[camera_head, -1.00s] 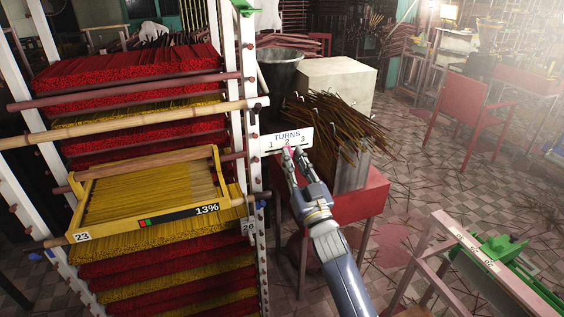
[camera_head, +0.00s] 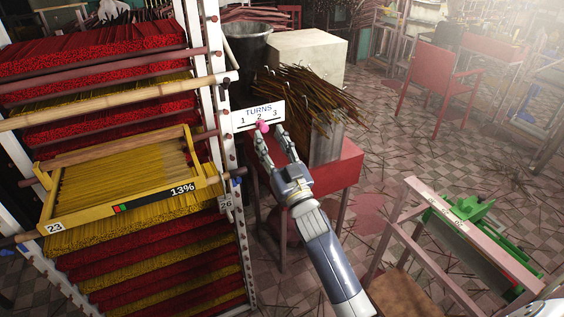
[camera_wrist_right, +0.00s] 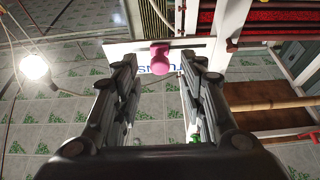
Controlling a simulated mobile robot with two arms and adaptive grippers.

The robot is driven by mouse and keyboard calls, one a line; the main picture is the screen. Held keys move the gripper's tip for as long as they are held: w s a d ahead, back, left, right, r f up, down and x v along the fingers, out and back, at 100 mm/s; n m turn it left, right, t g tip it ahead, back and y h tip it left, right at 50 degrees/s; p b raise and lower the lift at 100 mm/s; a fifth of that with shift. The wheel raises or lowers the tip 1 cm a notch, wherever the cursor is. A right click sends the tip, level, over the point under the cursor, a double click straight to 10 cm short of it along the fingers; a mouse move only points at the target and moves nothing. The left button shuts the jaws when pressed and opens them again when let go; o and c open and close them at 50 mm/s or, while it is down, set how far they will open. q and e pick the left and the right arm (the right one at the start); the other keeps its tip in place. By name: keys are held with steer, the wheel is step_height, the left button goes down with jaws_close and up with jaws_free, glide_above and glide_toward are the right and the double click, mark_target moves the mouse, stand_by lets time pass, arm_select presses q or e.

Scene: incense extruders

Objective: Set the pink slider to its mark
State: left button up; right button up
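The pink slider (camera_head: 263,127) is a small rounded knob on the white panel (camera_head: 243,117) marked TURNS 1 2 3. In the head view it sits just below the digits, close under the 2. My right gripper (camera_head: 269,135) is open, its fingertips just below and in front of the panel. In the right wrist view the pink slider (camera_wrist_right: 160,58) stands between and slightly beyond the two spread fingertips (camera_wrist_right: 159,65), with a visible gap on each side. Part of the TURNS lettering shows behind it. My left gripper is not in view.
A rack of red and yellow incense bundles (camera_head: 120,205) stands left of the panel, with a yellow tray (camera_head: 148,202) reading 13%. Behind my gripper is a red table (camera_head: 340,172) with brown sticks. A green device (camera_head: 470,208) is at the right.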

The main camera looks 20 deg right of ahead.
steer(key=v, duration=1)
step_height(320, 180, down, 20)
steer(key=a+g, duration=0.1)
steer(key=g, duration=0.4)
steer(key=s+a+f+g, duration=0.1)
steer(key=s+f+g, duration=0.35)
steer(key=f, duration=0.75)
steer(key=s+a+f+g, duration=0.1)
steer(key=s+f+g, duration=0.1)
steer(key=s+f, duration=0.7)
steer(key=s+f+n+g, duration=0.1)
steer(key=s+f+g, duration=0.3)
steer(key=s+f, duration=0.95)
steer(key=s+f+g, duration=0.3)
steer(key=s+f, duration=0.1)
steer(key=s, duration=0.6)
steer(key=s+d+f+n+g, duration=0.1)
steer(key=s+f+g, duration=0.2)
steer(key=s, duration=0.8)
step_height(320, 180, down, 3)
steer(key=shift+s+d+r+h, duration=0.2)
steer(key=shift+d+h, duration=0.15)
steer(key=shift+h, duration=0.05)
